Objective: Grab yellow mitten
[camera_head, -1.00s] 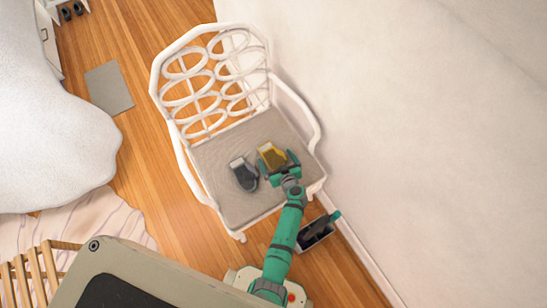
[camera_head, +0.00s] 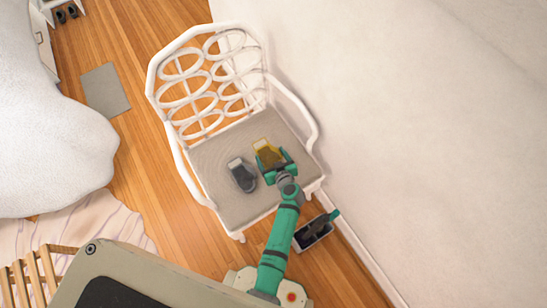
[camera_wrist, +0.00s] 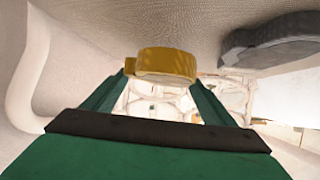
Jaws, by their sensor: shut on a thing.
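The yellow mitten (camera_head: 267,150) with a pale cuff is over the grey seat of the white chair, in the head view. My gripper (camera_head: 270,162) is shut on it. In the wrist view the mitten (camera_wrist: 166,63) sits between the two green fingertips of my gripper (camera_wrist: 162,72). I cannot tell whether the mitten still touches the seat. A dark grey mitten (camera_head: 243,177) with a lighter cuff lies on the seat to the left, apart from my gripper. It also shows at the upper right of the wrist view (camera_wrist: 275,45).
The white chair (camera_head: 313,130) has armrests on both sides and a looped backrest. A white wall (camera_head: 420,120) stands close on its right. A small dark box (camera_head: 315,234) is on the floor beside the chair's front right. Wooden floor (camera_head: 150,165) is free to the left.

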